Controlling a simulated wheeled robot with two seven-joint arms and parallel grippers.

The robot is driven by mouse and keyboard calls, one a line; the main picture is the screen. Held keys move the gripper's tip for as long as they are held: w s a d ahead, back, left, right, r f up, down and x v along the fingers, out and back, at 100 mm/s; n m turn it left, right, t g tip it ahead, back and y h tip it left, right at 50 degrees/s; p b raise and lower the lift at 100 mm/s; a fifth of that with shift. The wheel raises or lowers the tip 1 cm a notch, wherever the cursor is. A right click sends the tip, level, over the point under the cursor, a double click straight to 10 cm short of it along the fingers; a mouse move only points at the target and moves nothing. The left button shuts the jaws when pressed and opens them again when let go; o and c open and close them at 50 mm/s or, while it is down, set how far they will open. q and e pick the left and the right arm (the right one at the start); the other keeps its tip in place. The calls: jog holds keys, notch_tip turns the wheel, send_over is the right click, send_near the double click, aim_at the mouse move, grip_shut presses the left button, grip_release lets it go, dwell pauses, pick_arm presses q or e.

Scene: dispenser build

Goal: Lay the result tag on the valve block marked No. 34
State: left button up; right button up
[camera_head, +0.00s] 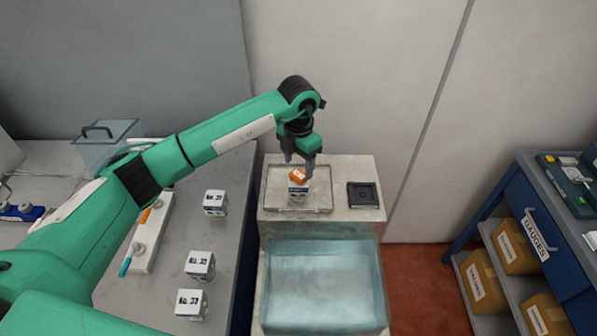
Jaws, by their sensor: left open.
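A small orange tag (298,175) with dark marks is on top of a white valve block (297,191). That block stands in a shallow clear tray (320,202) on a pale stand; its number is too small to read. My left gripper (299,168) is open, pointing down just above the tag, with its fingers close around it. More white valve blocks stand on the grey bench at left: one at the back (215,203), one that seems to read No. 32 (200,264), and one in front (191,304). My right gripper is not in view.
A black square dish (363,195) sits right of the tray. A clear bluish bin (325,285) is in front of the stand. A white rack with orange and teal pieces (148,235) lies on the bench. A blue gauges cart (530,225) stands at right.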

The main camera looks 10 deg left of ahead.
aim_at(299, 174)
pick_arm(q)
notch_tip(299, 174, up, 9)
jog(key=b, duration=0.3)
